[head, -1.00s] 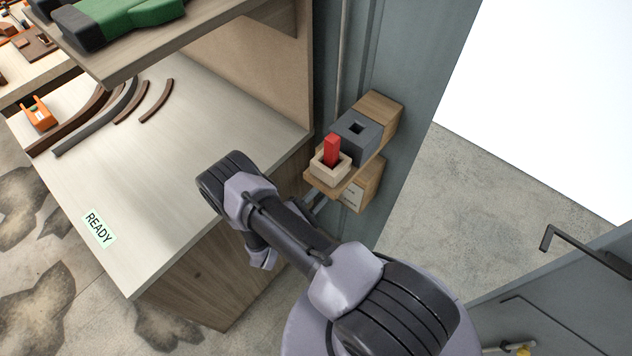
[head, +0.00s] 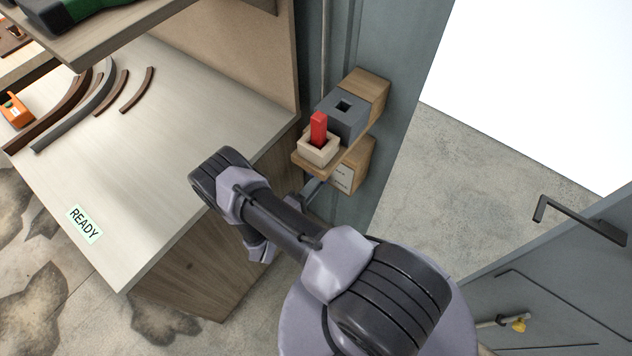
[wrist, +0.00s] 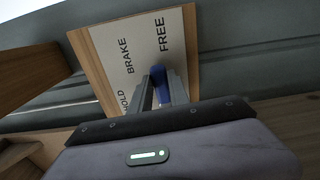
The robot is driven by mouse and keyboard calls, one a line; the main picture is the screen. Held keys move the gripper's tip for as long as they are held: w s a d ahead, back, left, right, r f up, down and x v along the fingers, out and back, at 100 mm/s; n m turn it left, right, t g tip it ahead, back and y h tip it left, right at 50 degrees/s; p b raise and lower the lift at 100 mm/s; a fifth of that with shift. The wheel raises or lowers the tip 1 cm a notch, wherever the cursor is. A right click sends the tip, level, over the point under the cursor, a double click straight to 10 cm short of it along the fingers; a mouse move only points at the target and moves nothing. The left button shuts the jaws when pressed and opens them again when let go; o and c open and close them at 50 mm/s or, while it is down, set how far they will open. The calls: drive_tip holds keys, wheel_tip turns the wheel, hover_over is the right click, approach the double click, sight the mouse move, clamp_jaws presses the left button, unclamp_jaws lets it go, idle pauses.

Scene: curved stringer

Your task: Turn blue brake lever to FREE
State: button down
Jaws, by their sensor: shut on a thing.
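The blue brake lever (wrist: 158,76) shows in the wrist view between the fingers of my gripper (wrist: 160,88), which is shut on it. Only the upper part of the lever shows clearly; the fingers hide some of it. Behind it is the brake label plate (wrist: 125,60) with the words HOLD, BRAKE and FREE. The lever stands below the word FREE, to the right of BRAKE and HOLD as pictured. In the head view the plate's wooden box (head: 352,170) is on the grey wall, and my arm hides the lever and the fingertips.
Above the brake box, a wooden shelf holds a pale square cup (head: 318,150) with a red block (head: 318,128) and a dark grey socket block (head: 345,117). The workbench (head: 200,120) with curved strips is at left. A grey door (head: 560,280) is at lower right.

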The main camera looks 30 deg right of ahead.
drive_tip(key=shift+f+m, duration=0.15)
drive_tip(key=shift+m, duration=0.25)
drive_tip(key=c, duration=1.2)
unclamp_jaws()
drive_tip(key=shift+c, duration=0.2)
drive_tip(key=p+v, duration=0.2)
drive_tip(key=v, duration=1.5)
drive_tip(key=shift+a+p, duration=0.2)
drive_tip(key=shift+p, duration=0.15)
